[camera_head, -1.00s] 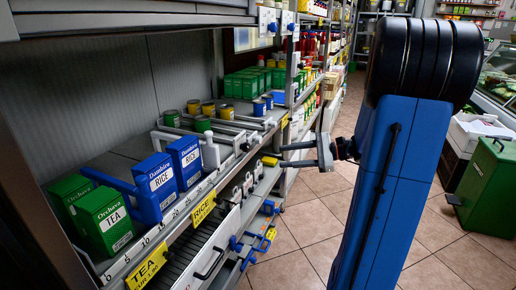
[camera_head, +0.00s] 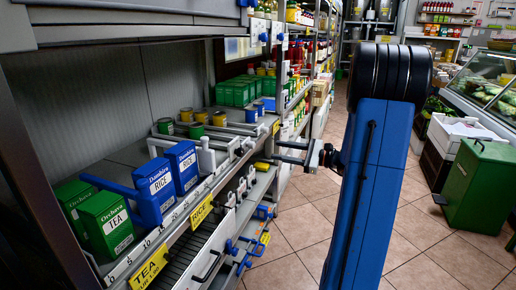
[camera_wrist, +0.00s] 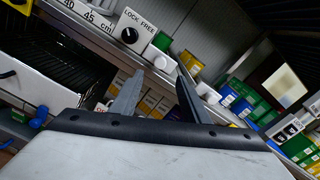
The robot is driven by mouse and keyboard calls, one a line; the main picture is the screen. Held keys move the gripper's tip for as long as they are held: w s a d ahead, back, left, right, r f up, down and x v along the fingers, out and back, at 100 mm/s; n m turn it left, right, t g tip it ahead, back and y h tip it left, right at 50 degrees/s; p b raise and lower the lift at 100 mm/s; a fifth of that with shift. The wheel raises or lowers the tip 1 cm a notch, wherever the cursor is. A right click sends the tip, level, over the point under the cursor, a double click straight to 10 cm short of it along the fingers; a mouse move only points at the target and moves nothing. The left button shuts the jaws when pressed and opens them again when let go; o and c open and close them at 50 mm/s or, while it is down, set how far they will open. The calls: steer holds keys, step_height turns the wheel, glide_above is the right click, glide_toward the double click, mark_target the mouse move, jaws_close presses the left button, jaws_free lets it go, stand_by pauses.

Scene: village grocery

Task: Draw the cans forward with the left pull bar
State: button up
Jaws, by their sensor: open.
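Several green, yellow and blue cans stand on the upper shelf in the head view, among them a green can (camera_head: 196,131), a yellow can (camera_head: 219,118) and a blue can (camera_head: 251,116). Pale grey pull bars lie around them; the left pull bar (camera_head: 163,144) has a white upright post (camera_head: 206,158) near the shelf front. My gripper (camera_head: 279,152) is open and empty, in the aisle just right of the shelf edge, apart from the bars. In the wrist view my open gripper (camera_wrist: 160,64) points at the shelf front, with a green can (camera_wrist: 163,41) and a yellow can (camera_wrist: 190,63) beyond.
Blue rice boxes (camera_head: 185,167) and green tea boxes (camera_head: 104,222) stand at the shelf's near left. A plate marked LOCK FREE with a black dial (camera_wrist: 129,35) shows in the wrist view. Drawers with handles lie below. A green bin (camera_head: 478,185) stands across the open tiled aisle.

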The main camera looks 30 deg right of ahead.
mark_target(254, 146)
steer(key=x, duration=1)
steer(key=shift+c, duration=0.7)
jaws_close()
